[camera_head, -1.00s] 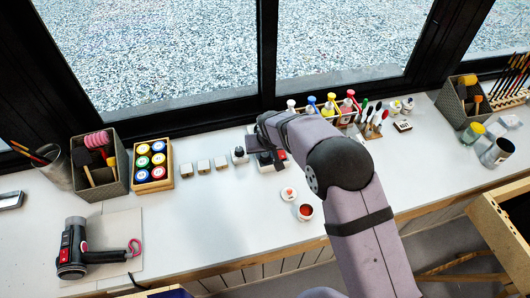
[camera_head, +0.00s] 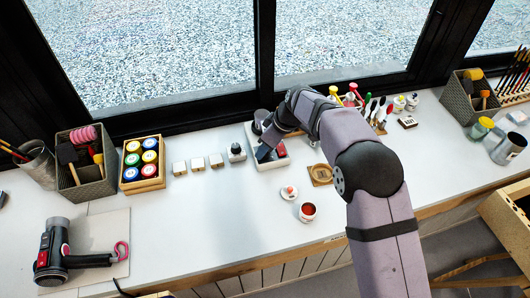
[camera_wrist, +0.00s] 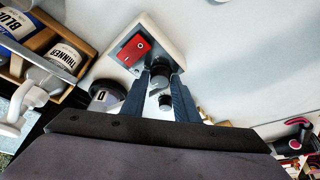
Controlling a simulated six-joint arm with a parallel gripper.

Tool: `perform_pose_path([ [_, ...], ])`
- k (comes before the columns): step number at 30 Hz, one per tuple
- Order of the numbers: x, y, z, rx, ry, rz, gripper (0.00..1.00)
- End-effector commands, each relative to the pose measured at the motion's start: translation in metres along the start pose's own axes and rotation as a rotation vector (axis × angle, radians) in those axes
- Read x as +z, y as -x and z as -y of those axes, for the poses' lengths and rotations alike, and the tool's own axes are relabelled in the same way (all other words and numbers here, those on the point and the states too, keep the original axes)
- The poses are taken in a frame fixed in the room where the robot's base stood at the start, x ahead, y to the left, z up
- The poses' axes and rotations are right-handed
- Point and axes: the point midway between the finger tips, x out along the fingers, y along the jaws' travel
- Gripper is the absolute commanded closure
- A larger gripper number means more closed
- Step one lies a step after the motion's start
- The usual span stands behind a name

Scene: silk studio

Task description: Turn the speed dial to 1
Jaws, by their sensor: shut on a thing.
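A white control box (camera_head: 285,161) with a red rocker switch (camera_head: 281,149) sits on the table in the head view. In the wrist view the box (camera_wrist: 171,40) shows its red switch (camera_wrist: 135,50) and a black speed dial (camera_wrist: 160,76) near one end. My gripper (camera_wrist: 161,84) is shut on the dial, one finger on each side. In the head view my gripper (camera_head: 264,153) is low over the left part of the box, and the arm comes in from the right. The fingers partly hide the dial, and I cannot read its setting.
A small dark bottle (camera_head: 236,153) stands close left of the box, beside several pale blocks (camera_head: 197,164). A wooden rack (camera_wrist: 60,30) with thinner and blue bottles is near the box. A red-filled cup (camera_head: 307,212) and a hair-dryer-like tool (camera_head: 55,250) lie nearer the front.

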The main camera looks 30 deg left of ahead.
Motion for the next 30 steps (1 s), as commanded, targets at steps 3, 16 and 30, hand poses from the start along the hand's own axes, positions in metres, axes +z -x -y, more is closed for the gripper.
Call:
perform_pose_path([
  [3, 0.0014, -0.0019, -0.0007, -0.020, 0.049, 0.002, 0.95],
  [16, 0.0010, -0.0004, -0.0006, -0.043, 0.104, 0.004, 0.95],
  [30, 0.0008, -0.0004, -0.0007, -0.042, 0.102, 0.003, 0.65],
])
